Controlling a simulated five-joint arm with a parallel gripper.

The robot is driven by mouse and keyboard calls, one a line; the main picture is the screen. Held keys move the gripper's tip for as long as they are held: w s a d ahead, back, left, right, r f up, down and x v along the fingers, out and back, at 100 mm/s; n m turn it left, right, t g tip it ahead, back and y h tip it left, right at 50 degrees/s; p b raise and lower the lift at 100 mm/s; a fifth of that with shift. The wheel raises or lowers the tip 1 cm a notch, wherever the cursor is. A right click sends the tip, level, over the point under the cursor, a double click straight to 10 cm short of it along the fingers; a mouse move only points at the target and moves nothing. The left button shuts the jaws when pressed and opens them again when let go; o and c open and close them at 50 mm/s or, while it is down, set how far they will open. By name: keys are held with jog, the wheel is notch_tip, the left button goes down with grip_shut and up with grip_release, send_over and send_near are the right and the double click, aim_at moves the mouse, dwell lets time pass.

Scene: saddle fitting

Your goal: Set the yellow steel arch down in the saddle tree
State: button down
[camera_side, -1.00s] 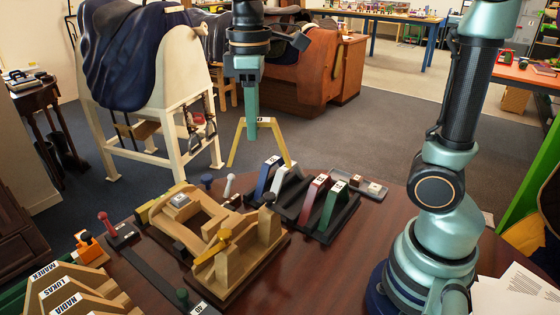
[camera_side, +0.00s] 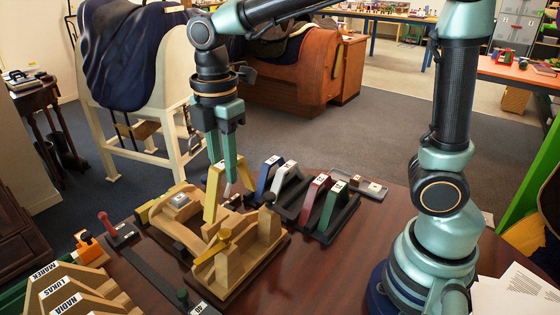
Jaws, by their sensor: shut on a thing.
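The yellow steel arch (camera_side: 211,195) is in my gripper (camera_side: 223,163), legs pointing down. My gripper is shut on the top of the arch, and its fingers hide part of it. The arch is over the rear part of the wooden saddle tree (camera_side: 183,233), which lies on the table. The lower end of its left leg is close to the wood. I cannot tell whether it touches.
A dark rack (camera_side: 311,223) to the right holds blue, white, red and green (camera_side: 333,205) arches. A wooden block with a yellow wing knob (camera_side: 219,239) stands in front of the tree. Name-labelled wooden pieces (camera_side: 70,290) are at the front left. A red-handled tool (camera_side: 104,220) stands at the left.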

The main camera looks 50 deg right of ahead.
jog(key=shift+f, duration=2.95)
